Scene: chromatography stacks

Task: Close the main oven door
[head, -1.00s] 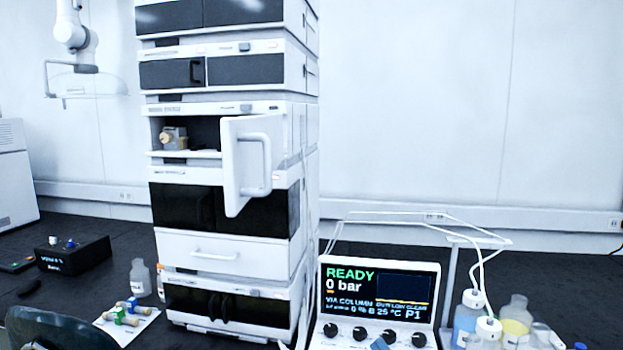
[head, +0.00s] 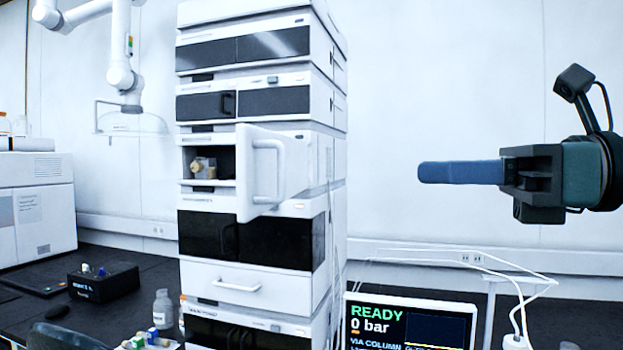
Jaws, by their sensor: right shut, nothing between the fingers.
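The main oven door (head: 249,186) is a white panel with a white bar handle (head: 269,170) on the chromatography stack (head: 262,236). It stands open, swung out toward me. Left of it the oven compartment is exposed, with a beige fitting (head: 204,167) inside its dark opening. My right gripper (head: 424,172) comes in from the right edge, its blue fingers shut together and empty, pointing left. It is in the air to the right of the stack, apart from the door. My left gripper is not in view; a dark rounded part shows at the bottom left.
A control screen (head: 412,322) reading READY and 0 bar stands right of the stack's foot. White tubing (head: 455,250) loops behind it. A bottle (head: 162,309) and a black box (head: 103,283) stand on the dark bench at left. Air between door and right gripper is clear.

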